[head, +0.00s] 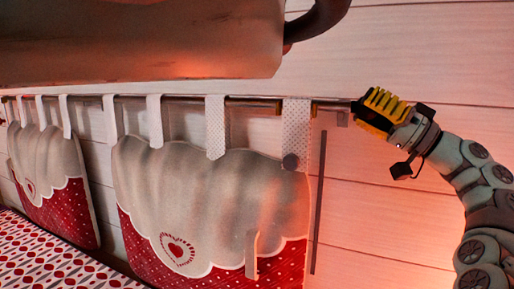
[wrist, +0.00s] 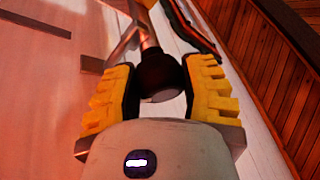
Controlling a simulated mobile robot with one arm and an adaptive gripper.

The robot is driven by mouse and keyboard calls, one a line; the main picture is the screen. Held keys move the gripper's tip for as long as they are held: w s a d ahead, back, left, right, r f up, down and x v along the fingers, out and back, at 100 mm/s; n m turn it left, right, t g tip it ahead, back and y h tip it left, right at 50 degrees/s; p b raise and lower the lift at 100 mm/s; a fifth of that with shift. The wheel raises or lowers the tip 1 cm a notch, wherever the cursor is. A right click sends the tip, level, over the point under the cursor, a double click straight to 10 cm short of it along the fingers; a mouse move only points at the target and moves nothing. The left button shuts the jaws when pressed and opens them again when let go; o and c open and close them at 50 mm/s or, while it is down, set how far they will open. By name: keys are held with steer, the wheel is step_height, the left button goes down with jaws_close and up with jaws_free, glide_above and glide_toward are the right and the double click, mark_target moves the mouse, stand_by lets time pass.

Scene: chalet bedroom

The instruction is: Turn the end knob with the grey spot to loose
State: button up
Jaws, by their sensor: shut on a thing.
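A horizontal curtain rod (head: 252,103) runs along the wall in the head view. My gripper (head: 371,106), with ridged yellow fingers, is at its right end. The fingers hide most of the end knob in the head view. In the wrist view the dark, rounded end knob (wrist: 158,72) sits between the two yellow fingers, and my gripper (wrist: 160,82) is shut on it. The rod (wrist: 147,32) leads away behind the knob.
Cushions with red and cream covers (head: 210,210) hang by straps from the rod. A large pale body (head: 140,42) fills the upper left of the head view. A thin dark bar (head: 319,202) stands against the wall. Wood panelling (wrist: 270,75) is at the right in the wrist view.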

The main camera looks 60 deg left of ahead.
steer(key=shift+w+n+g+h+b, duration=0.1)
steer(key=shift+n+g+h+b, duration=0.3)
steer(key=shift+n+g, duration=1)
steer(key=shift+n+g+h+b, duration=0.15)
steer(key=shift+n+g+h, duration=0.45)
steer(key=shift+n, duration=1.6)
steer(key=o, duration=0.9)
steer(key=shift+o, duration=0.2)
steer(key=shift+r, duration=0.1)
steer(key=shift+n, duration=0.3)
step_height(320, 180, up, 10)
